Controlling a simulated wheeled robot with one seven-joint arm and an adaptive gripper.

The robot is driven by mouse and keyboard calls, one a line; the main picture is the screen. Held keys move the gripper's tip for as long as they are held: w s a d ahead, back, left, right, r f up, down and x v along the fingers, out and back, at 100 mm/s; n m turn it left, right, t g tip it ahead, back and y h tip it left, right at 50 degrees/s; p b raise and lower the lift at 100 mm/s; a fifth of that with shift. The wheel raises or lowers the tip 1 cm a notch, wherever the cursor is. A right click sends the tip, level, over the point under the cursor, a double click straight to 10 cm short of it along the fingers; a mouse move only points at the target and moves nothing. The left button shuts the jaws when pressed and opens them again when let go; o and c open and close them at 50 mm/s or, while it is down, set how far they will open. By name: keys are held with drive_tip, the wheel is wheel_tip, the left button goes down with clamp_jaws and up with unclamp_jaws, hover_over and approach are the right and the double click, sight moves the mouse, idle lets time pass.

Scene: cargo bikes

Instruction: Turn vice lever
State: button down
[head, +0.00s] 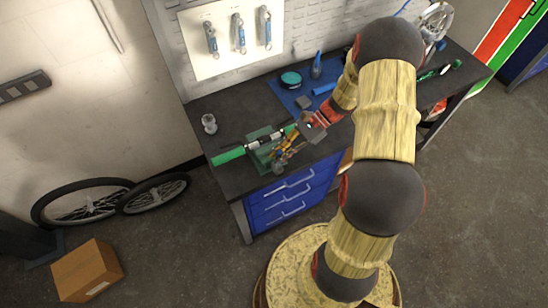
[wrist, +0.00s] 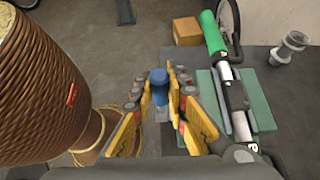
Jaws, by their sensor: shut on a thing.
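The green vice (head: 257,134) stands on the workbench's front left in the head view. It clamps a tube with a green end (head: 228,156). In the wrist view the vice (wrist: 262,112) and the tube (wrist: 232,92) lie right of my gripper. In the head view my gripper (head: 284,152) is at the vice's front right side.
A blue mat (head: 285,98) with tools lies behind. Blue drawers (head: 290,198) are below. A cardboard box (head: 87,270) and wheels (head: 95,203) are on the floor at left.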

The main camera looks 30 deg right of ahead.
drive_tip(key=shift+d+y, duration=0.5)
drive_tip(key=shift+d+f, duration=0.1)
drive_tip(key=c, duration=1.9)
unclamp_jaws()
drive_tip(key=shift+d, duration=0.15)
drive_tip(key=shift+o, duration=0.8)
drive_tip(key=v, duration=1.2)
drive_tip(key=shift+f, duration=0.1)
